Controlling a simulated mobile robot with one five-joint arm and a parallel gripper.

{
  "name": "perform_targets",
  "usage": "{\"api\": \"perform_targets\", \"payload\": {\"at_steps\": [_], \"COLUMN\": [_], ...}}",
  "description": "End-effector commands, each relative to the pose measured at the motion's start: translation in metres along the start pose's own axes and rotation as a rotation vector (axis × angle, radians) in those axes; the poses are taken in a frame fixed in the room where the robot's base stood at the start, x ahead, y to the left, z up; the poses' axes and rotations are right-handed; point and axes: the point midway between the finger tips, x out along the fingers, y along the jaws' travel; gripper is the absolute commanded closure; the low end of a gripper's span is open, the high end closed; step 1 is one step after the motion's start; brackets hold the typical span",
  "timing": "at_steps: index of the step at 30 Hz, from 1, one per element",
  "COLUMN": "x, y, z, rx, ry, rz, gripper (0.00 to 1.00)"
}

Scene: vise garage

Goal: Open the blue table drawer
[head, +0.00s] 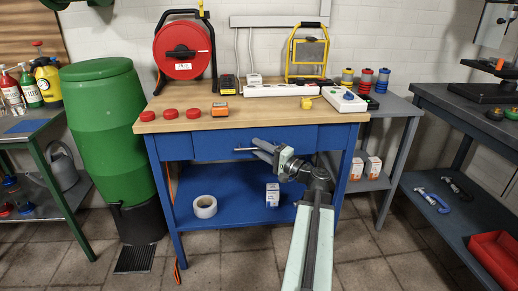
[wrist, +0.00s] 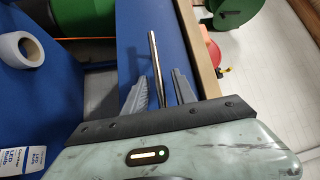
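The blue drawer (head: 220,145) sits under the wooden tabletop and looks shut. Its thin metal bar handle (head: 243,149) shows just left of my gripper (head: 266,149), which partly covers it. In the wrist view the handle (wrist: 155,62) runs between the two grey fingers of my gripper (wrist: 158,92), with a gap on each side. The fingers are apart, and neither seems to touch the bar. How deep the bar sits between them is hard to tell.
The blue table's lower shelf (head: 228,210) holds a white tape roll (head: 204,207) and a small box (head: 272,195). A green barrel (head: 108,130) stands left of the table. The grey bench (head: 440,180) is at right. Open floor lies in front.

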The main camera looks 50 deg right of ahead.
Motion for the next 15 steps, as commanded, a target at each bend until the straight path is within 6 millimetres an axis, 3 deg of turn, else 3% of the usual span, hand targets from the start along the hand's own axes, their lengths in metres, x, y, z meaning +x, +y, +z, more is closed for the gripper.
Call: {"api": "perform_targets", "payload": {"at_steps": [5, 8, 15], "x": [0.0000, 0.0000, 0.0001], "y": [0.0002, 0.0002, 0.0003], "z": [0.0003, 0.0004, 0.0007], "rx": [0.000, 0.000, 0.000], "ry": [0.000, -0.001, -0.001], "rz": [0.000, 0.000, 0.000], "gripper": [0.70, 0.98, 1.00]}}
